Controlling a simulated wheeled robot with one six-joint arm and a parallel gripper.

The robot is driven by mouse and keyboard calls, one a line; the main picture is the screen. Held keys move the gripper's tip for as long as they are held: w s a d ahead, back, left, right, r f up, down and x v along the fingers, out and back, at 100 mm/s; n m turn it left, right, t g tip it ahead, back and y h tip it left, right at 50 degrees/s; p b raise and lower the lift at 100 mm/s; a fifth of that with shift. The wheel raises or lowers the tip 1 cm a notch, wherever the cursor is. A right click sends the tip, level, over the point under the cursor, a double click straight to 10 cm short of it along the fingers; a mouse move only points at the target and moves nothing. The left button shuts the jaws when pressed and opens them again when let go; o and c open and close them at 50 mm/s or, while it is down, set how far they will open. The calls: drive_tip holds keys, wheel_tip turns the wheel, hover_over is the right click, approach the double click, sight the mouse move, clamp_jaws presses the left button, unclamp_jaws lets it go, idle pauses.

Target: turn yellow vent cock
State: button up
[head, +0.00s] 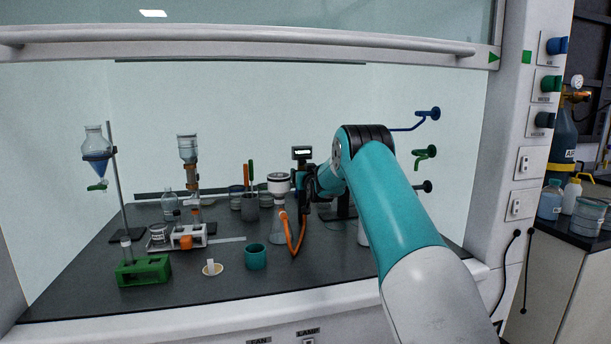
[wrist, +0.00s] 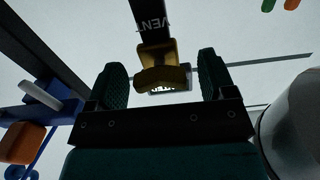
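The yellow vent cock (wrist: 160,60) shows in the wrist view, below a dark strip marked VENT (wrist: 151,22). My gripper (wrist: 162,82) has its two dark green fingers spread, one on each side of the yellow cock. A narrow gap shows between the cock and each finger, and nothing is gripped. The tip of the cock is between the fingertips; its depth between them is hard to tell. In the head view my gripper (head: 304,192) is beside the white filter funnel (head: 279,180). I cannot make out the yellow cock there.
In the head view, a flask with orange tubing (head: 297,240) stands below my gripper. A teal cup (head: 255,257) and green rack (head: 144,272) are left. In the wrist view, a white round body (wrist: 292,125) is close right, and blue-orange parts (wrist: 25,140) are left.

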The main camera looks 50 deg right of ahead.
drive_tip(key=b+v, duration=0.4)
drive_tip(key=v, duration=1.3)
drive_tip(key=shift+s+a+b, duration=0.15)
drive_tip(key=shift+a+b, duration=0.05)
drive_tip(key=shift+b, duration=0.1)
